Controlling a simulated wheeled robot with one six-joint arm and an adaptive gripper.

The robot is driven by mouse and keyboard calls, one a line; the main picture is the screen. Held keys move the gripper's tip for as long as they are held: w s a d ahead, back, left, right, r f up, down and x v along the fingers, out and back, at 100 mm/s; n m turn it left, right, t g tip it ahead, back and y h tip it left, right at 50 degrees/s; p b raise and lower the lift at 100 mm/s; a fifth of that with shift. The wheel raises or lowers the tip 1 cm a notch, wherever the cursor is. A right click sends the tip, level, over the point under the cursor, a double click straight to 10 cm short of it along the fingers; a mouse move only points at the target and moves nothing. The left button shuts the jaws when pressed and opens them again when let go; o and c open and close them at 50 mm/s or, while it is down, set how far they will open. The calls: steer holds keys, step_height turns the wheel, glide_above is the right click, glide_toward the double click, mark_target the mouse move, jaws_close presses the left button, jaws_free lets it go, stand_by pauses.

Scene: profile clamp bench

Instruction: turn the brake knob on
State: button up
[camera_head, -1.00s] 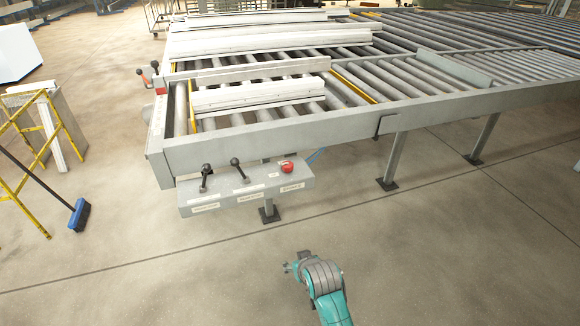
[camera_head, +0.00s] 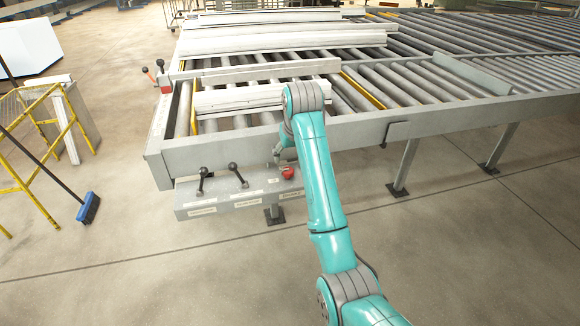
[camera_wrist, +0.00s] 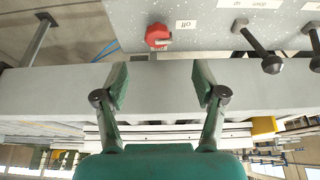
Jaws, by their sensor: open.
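The red brake knob (camera_head: 288,172) sits at the right end of the grey control panel (camera_head: 228,206) on the front of the roller table. In the wrist view the red knob (camera_wrist: 157,36) shows upside down with a label reading "off" beside it. My gripper (camera_wrist: 160,88) is open and empty, its two fingers apart, with the knob beyond the fingertips and roughly between them. In the head view my gripper (camera_head: 283,157) is small and partly hidden by my arm, close above the knob. Which way the knob is turned is hard to tell.
Two black-ball levers (camera_head: 203,178) (camera_head: 234,170) stand on the panel left of the knob. The table's front rail (camera_head: 220,150) runs just behind the panel. White profiles (camera_head: 230,98) lie on the rollers. A yellow stand (camera_head: 45,130) and blue broom (camera_head: 88,208) are at left.

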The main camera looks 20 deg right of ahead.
mark_target(287, 169)
steer(key=x, duration=0.9)
steer(key=shift+w+d+f, duration=0.1)
steer(key=shift+w+f, duration=0.05)
steer(key=shift+w, duration=0.3)
steer(key=c, duration=1.1)
steer(key=shift+c, duration=0.2)
